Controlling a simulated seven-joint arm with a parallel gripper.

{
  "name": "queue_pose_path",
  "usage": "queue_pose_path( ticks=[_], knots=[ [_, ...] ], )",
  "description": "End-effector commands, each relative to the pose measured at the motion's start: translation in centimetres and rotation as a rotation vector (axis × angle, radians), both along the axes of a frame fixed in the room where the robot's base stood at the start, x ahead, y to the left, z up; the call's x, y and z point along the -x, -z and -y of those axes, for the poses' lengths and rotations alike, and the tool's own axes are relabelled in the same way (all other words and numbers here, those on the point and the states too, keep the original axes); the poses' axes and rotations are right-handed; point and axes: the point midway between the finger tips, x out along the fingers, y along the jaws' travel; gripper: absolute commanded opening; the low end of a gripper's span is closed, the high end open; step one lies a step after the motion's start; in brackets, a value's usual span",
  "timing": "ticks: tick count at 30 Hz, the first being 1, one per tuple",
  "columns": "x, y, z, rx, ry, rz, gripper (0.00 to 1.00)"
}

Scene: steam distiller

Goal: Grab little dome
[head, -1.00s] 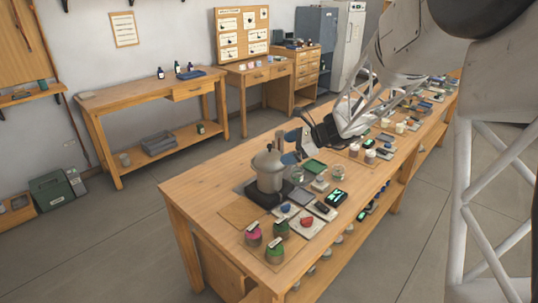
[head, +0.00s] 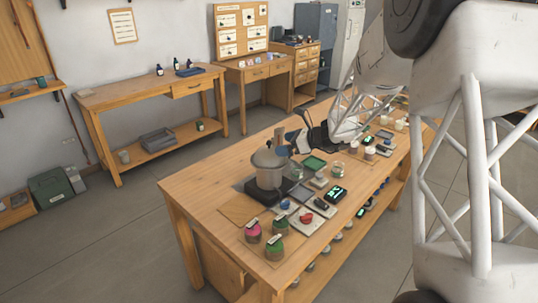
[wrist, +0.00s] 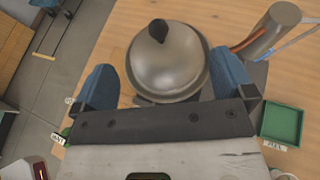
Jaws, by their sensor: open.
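A shiny metal dome with a dark knob (wrist: 168,62) shows in the wrist view. My gripper (wrist: 165,88) is open, with one blue fingertip on each side of the dome's lower part. The dome lies between and just beyond the fingertips. I cannot tell whether either finger touches it. In the head view my gripper (head: 290,148) is at the pot's upper right.
A grey cylinder with an orange-red tube (wrist: 272,30) stands right of the dome. A green tray (wrist: 284,124) lies at the lower right. Pink and green jars (head: 264,238), a glass beaker (head: 338,169) and small devices crowd the bench. Its left part is bare.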

Motion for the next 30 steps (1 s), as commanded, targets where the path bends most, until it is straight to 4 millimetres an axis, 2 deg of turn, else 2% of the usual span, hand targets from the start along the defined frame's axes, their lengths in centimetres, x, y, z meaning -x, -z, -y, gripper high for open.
queue_pose_path(
  ticks=[6, 20, 30],
  knots=[
    [-0.6, 0.6, -1.4, 0.000, 0.000, 0.001, 1.00],
    [-0.8, 0.8, -1.9, 0.000, 0.000, 0.001, 1.00],
    [-2.0, 2.0, -4.9, 0.000, -0.001, 0.001, 1.00]
  ],
)
